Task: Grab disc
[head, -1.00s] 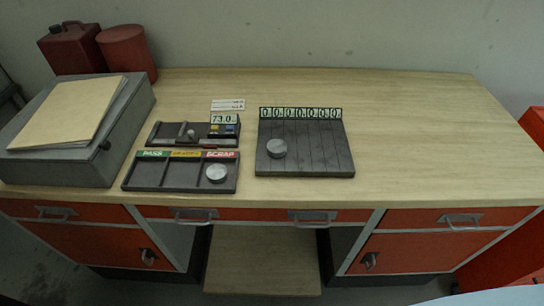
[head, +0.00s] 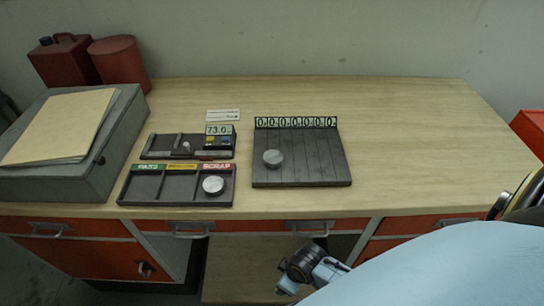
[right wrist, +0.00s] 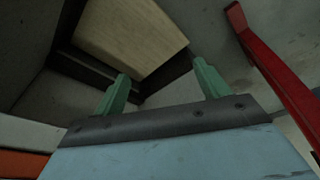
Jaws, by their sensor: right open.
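My left gripper is not in view.
A gauge device (head: 190,146) reading 73.0 stands behind the tray. A grey box with a folder (head: 60,125), a red can (head: 70,62) and a red cylinder (head: 120,62) are at the left. The desk's right side (head: 420,140) is clear. Drawer handles (head: 307,230) stick out in front.

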